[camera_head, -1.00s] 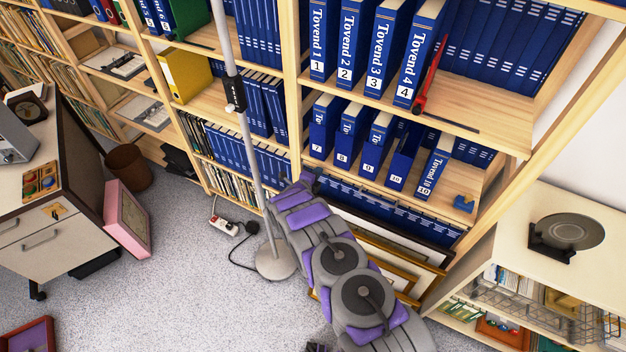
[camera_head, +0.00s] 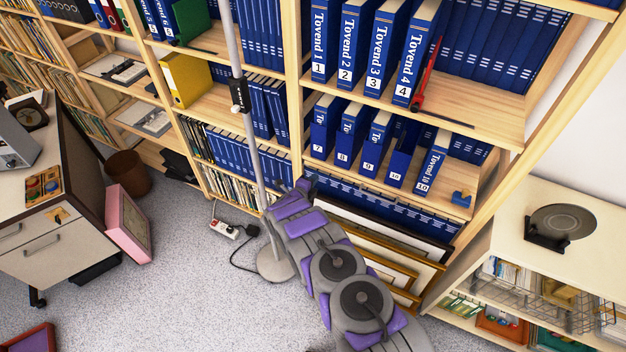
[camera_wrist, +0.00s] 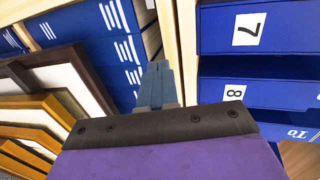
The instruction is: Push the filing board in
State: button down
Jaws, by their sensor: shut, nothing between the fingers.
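Blue binders marked Tovend stand on the lower middle shelf, with binder 7 (camera_head: 322,130), binder 8 (camera_head: 345,135) and binder 9 (camera_head: 376,143) in a row and further ones to their right. Which one is the filing board I cannot tell. Binder 7 (camera_wrist: 250,30) and binder 8 (camera_wrist: 250,92) also show at the right of the wrist view. My gripper (camera_wrist: 158,82) is shut and empty, left of these binders in that view, apart from their faces. In the head view my arm reaches the shelf front; the fingertips are hard to make out.
Framed prints (camera_head: 385,262) lean below the shelf, close to my arm; they fill the left of the wrist view. A grey pole (camera_head: 250,150) on a round base stands left of my arm. A low cabinet (camera_head: 512,232) is at right.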

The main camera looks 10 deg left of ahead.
jog(key=p+v, duration=0.2)
jog(key=v, duration=0.8)
jog(key=w+r+n+g+y, duration=0.1)
jog(key=w+r+n+y, duration=0.15)
jog(key=r, duration=0.45)
jog(key=w+r+n+g+y, duration=0.1)
jog(key=w+r+n+y, duration=0.15)
jog(key=r, duration=0.55)
jog(key=s+d+r+n+g+y, duration=0.1)
jog(key=s+d+r+n+g, duration=0.15)
jog(key=r, duration=0.35)
jog(key=s+d+r+n+g+y, duration=0.1)
jog(key=s+d+r+n, duration=0.1)
jog(key=s+r+n, duration=0.3)
jog(key=s+d+r+n+g, duration=0.3)
jog(key=s+d, duration=0.4)
jog(key=s, duration=0.8)
jog(key=s+d+r+n+g+h, duration=0.1)
jog(key=s+d+r+n+g, duration=0.2)
jog(key=s, duration=1.3)
jog(key=s+d+r+n+g+h, duration=0.1)
jog(key=s+d+r+n+g, duration=0.2)
jog(key=s+d+r, duration=0.4)
jog(key=s+d+g, duration=0.1)
jog(key=s+d, duration=0.4)
jog(key=s, duration=0.3)
jog(key=shift+r, duration=0.4)
